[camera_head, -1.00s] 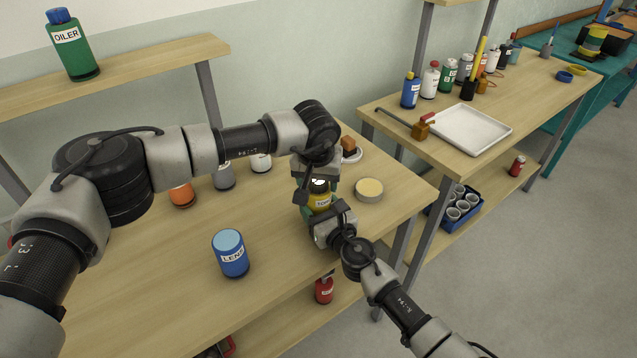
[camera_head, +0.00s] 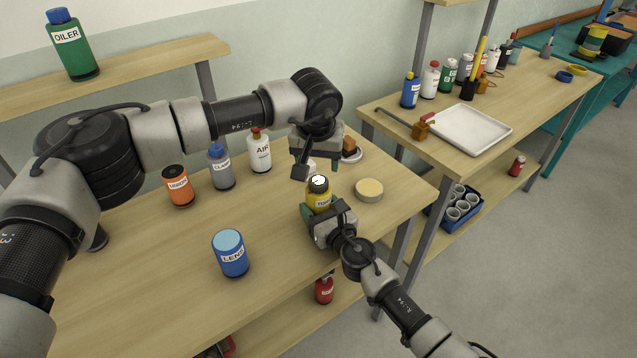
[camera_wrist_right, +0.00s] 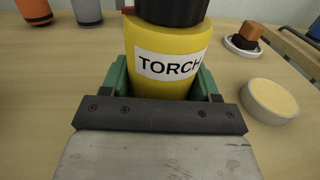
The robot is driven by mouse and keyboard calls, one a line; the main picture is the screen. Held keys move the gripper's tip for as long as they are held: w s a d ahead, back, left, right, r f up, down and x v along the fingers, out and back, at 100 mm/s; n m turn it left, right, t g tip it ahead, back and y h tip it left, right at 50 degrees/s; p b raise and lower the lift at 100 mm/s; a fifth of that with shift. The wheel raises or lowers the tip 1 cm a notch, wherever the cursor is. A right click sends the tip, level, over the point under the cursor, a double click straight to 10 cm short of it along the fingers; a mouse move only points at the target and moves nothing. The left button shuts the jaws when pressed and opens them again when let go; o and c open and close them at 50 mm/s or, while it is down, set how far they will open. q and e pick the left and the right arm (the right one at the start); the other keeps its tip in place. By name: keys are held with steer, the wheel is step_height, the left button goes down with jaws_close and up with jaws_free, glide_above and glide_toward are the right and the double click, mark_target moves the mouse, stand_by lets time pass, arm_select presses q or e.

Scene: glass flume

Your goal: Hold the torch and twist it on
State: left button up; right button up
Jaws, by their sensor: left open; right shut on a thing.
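The torch (camera_head: 319,199) is a yellow cylinder with a black top that carries a white disc. It stands upright on the wooden bench, and its TORCH label shows in the right wrist view (camera_wrist_right: 168,64). My right gripper (camera_head: 322,213) is shut on the torch's yellow body, its green fingers on either side of it in the wrist view (camera_wrist_right: 163,88). My left gripper (camera_head: 316,168) is open and empty, above and just behind the torch's top, apart from it. The torch's lower part is hidden by my right gripper.
A blue LENS can (camera_head: 231,254) stands left of the torch. A round pale-topped tin (camera_head: 369,190) is close on the right. Orange (camera_head: 178,187), grey (camera_head: 221,168) and white AIR (camera_head: 259,152) bottles stand behind on the left. The front middle of the bench is clear.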

arm_select(q)
steer(key=shift+r, duration=0.25)
arm_select(e)
steer(key=o, duration=1.1)
